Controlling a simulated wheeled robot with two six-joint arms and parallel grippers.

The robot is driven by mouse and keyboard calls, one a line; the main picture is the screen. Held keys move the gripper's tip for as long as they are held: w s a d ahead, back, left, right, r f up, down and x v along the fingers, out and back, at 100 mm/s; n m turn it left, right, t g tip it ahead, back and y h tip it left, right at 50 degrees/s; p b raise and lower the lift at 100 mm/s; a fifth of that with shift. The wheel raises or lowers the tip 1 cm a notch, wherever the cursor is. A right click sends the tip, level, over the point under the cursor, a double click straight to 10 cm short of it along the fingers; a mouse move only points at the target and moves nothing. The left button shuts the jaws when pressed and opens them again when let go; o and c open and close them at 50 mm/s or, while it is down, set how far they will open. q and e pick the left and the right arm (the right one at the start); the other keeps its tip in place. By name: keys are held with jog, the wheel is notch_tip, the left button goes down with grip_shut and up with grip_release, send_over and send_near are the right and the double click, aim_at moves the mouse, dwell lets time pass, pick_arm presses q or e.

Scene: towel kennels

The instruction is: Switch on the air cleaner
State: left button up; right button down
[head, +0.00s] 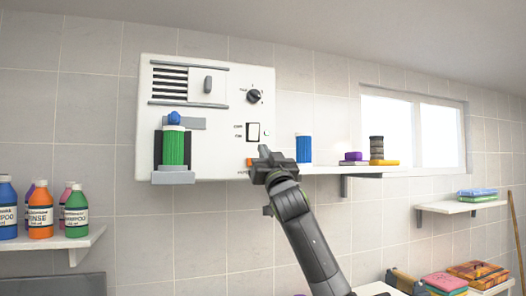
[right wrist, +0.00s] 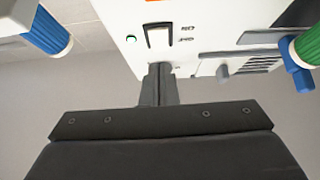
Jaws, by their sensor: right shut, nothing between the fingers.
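The air cleaner (head: 222,128) is a white box on the tiled wall, with vent slots, a black dial (head: 254,96) and a pale rocker switch (head: 253,131) in a dark frame. The switch also shows in the right wrist view (right wrist: 157,37), beside printed ON and OFF labels. I cannot tell which way it is tipped. My right gripper (head: 264,156) is shut and empty in front of the box's lower right part. In the wrist view its fingertips (right wrist: 158,70) are close to the switch; contact cannot be told. My left gripper is not in view.
A green canister (head: 174,148) sits in a holder on the box's left. A blue canister (head: 303,149) and stacked items (head: 377,150) stand on the shelf (head: 338,170) to the right. Shampoo bottles (head: 76,210) stand on a left shelf (head: 50,243).

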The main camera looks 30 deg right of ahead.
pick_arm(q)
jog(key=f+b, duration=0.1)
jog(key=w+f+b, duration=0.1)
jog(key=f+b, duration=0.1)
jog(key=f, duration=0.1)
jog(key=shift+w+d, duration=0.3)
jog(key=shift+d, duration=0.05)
pick_arm(e)
jog(key=s+f, duration=0.3)
jog(key=f, duration=0.2)
jog(key=shift+s+a+f, duration=0.2)
jog(key=shift+a+f, duration=0.1)
jog(key=shift+f, duration=0.05)
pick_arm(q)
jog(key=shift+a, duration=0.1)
pick_arm(e)
jog(key=shift+s+a+r, duration=0.1)
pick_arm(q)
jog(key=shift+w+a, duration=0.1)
